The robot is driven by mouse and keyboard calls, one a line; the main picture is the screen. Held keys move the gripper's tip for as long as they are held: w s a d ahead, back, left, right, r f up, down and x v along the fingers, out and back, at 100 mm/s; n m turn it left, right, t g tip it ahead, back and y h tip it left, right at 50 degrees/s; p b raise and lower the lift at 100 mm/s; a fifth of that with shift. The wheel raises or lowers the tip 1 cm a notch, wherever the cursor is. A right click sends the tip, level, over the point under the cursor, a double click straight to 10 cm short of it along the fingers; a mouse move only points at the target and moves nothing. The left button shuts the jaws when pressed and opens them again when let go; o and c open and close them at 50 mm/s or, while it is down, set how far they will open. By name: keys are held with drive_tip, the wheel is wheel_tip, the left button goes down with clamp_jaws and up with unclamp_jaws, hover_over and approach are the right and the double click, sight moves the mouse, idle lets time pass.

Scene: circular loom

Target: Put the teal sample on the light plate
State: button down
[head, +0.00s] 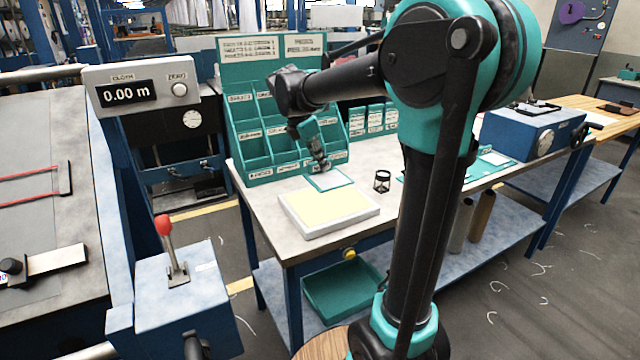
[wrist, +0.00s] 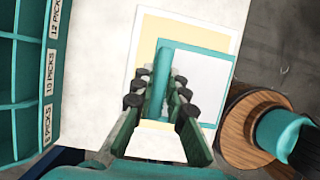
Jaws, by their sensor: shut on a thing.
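The teal sample (head: 330,180) is a flat square with a teal border and a pale middle. It also shows in the wrist view (wrist: 205,88), where a teal strip lies between my fingers. My gripper (head: 319,163) is shut on the sample; the fingers also show in the wrist view (wrist: 158,90). The light plate (head: 305,228) is a white slab with a cream glowing top, at the table's front left corner. In the head view the sample appears just behind its back edge; in the wrist view it overlaps the cream top. The height gap is unclear.
A teal pigeonhole rack (head: 262,175) stands behind, close to my gripper. A small black loupe (head: 382,181) stands right of the plate. A blue box (head: 530,133) sits farther right. Bare worktop (head: 262,205) shows left of the plate.

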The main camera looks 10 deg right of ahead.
sight(321, 183)
drive_tip(key=shift+f, duration=3.5)
drive_tip(key=c, duration=1.5)
unclamp_jaws()
drive_tip(key=shift+f, duration=0.1)
drive_tip(key=shift+c, duration=0.2)
drive_tip(key=v, duration=1.2)
